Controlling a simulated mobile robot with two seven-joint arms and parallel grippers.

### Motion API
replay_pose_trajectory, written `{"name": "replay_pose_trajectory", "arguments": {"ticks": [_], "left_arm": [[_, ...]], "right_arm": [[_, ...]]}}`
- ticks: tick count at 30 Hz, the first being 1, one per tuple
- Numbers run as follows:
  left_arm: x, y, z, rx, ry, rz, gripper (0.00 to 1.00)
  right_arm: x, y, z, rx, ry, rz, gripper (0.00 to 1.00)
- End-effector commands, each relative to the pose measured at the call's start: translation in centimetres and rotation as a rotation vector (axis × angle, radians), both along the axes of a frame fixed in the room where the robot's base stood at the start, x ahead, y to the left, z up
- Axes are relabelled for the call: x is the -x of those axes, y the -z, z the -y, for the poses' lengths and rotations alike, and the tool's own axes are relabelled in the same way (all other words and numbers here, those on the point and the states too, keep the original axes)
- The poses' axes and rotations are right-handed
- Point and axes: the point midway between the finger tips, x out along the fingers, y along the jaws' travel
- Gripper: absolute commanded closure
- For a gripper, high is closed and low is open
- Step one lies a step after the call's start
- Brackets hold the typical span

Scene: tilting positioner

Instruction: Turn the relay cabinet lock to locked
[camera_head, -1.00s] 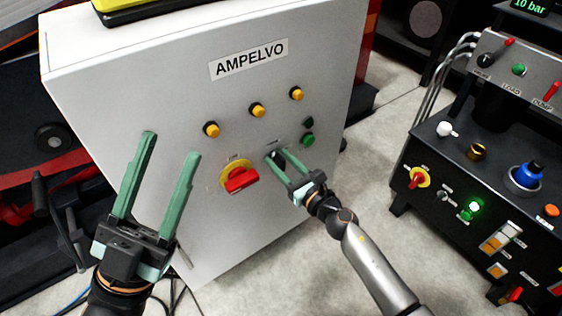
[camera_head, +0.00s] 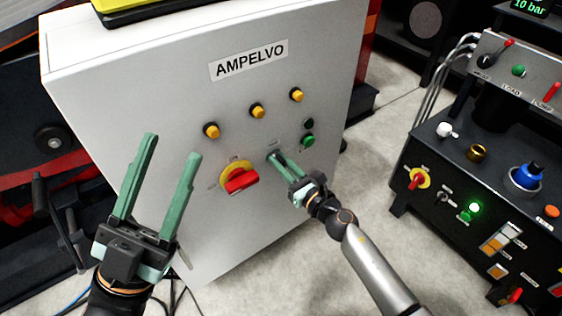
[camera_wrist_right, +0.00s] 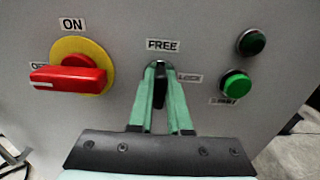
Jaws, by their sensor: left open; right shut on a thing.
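The relay cabinet (camera_head: 110,100) is a light grey box labelled AMPELVO. Its lock (camera_wrist_right: 160,87) is a small black knob under a FREE label (camera_wrist_right: 163,45), with a LOCK label (camera_wrist_right: 189,78) to its right. In the right wrist view the knob stands about upright, towards FREE. My right gripper (camera_head: 278,160) is shut on the knob, one green finger on each side; it also shows in the right wrist view (camera_wrist_right: 161,92). In the head view the fingers mostly hide the knob. My left gripper (camera_head: 172,145) is open and empty in front of the cabinet's left part.
A red rotary switch on a yellow plate (camera_head: 240,180) sits left of the lock. A green button (camera_head: 307,140) and a dark one (camera_head: 308,123) sit to its right. Several yellow buttons (camera_head: 257,111) are above. A black control console (camera_head: 440,165) stands at the right.

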Motion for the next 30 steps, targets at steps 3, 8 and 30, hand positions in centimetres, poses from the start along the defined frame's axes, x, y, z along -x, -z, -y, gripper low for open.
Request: {"name": "replay_pose_trajectory", "arguments": {"ticks": [3, 8, 30], "left_arm": [[0.0, 0.0, 0.0, 0.000, 0.000, 0.000, 0.50], [0.0, -0.1, 0.0, -0.001, -0.001, 0.000, 0.50], [0.0, -1.2, -0.1, -0.015, -0.013, 0.012, 0.50]], "right_arm": [[0.0, 0.0, 0.0, -0.003, 0.000, -0.004, 1.00], [0.0, 0.0, 0.0, -0.030, 0.000, -0.023, 1.00], [-0.1, 0.1, 0.2, -0.519, 0.000, -0.381, 1.00]]}}
